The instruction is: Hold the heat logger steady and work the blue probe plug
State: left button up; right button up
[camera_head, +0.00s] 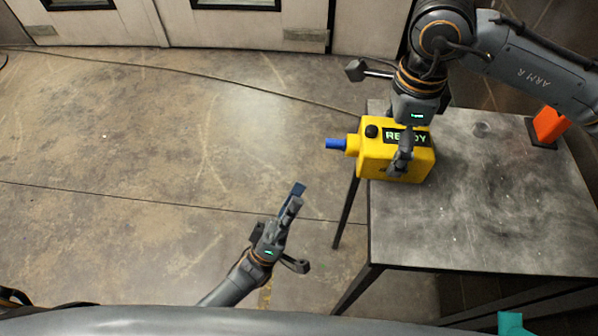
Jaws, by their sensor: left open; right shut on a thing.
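The heat logger is a yellow box (375,158) with a black knob and a dark display reading "READY", partly covered by my gripper. It sits at the left edge of the grey table. The blue probe plug (335,143) sticks out to the left from the yellow neck on the logger's left side; how deep it sits is unclear. My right gripper (401,160) comes down from above and is shut on the logger. My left gripper (294,200) is open and empty over the floor, below and left of the plug, clearly apart from it.
The grey metal table (490,215) has a wide bare top to the right of the logger. An orange object (548,125) with a dark base stands at its far right. A cable (240,82) runs along the floor near pale cabinets (240,28). Open space lies left of the table.

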aim_at(397, 136)
jog(key=o, duration=1.3)
notch_tip(397, 136, up, 12)
